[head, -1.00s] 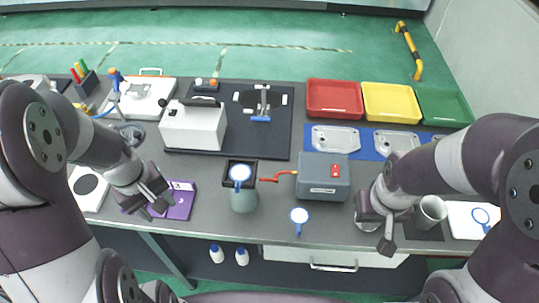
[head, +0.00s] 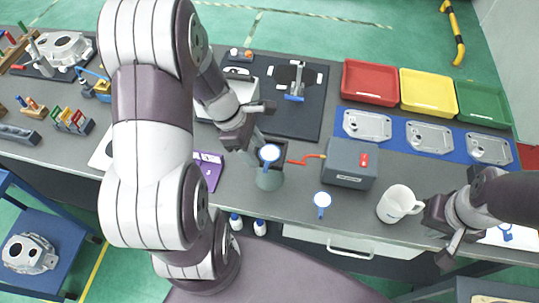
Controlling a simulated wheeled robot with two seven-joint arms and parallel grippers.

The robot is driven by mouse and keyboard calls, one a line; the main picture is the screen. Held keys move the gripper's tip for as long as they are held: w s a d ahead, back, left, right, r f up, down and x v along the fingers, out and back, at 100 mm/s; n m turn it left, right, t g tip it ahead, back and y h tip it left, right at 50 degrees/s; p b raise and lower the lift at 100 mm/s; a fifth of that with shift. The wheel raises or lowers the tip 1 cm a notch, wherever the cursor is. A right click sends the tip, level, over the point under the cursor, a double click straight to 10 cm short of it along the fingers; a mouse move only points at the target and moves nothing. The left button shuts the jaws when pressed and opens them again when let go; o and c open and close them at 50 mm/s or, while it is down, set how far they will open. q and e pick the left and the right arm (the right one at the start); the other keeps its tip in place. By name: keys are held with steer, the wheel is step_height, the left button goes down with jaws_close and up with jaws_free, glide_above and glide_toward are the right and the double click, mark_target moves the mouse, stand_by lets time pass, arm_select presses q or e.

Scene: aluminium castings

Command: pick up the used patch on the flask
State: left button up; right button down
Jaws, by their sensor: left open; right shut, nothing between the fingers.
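The used patch (head: 269,153), a white disc with a blue rim and a small tab, sits on top of the grey-green flask (head: 269,181). The flask stands near the table's front edge, and its dark square top is partly hidden behind the patch and my gripper. My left gripper (head: 255,130) is open and empty, just above and left of the patch, with its fingers pointing toward the flask. I cannot tell whether it touches the flask. My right gripper (head: 447,240) is shut and empty at the table's front right, beside the white mug.
A grey box with a red crank (head: 350,164) stands right of the flask. Another blue-rimmed patch (head: 322,200) lies on the table in front. A white mug (head: 396,204) stands further right. A purple box (head: 209,170) is left of the flask. Red, yellow and green trays (head: 428,92) stand behind.

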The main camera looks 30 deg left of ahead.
mark_target(266, 165)
arm_select(q)
steer(key=x, duration=0.4)
steer(key=shift+d+f, duration=0.15)
steer(key=shift+d, duration=0.1)
steer(key=shift+d+f, duration=0.15)
steer(key=shift+f, duration=0.3)
jaws_close()
steer(key=shift+r, duration=0.15)
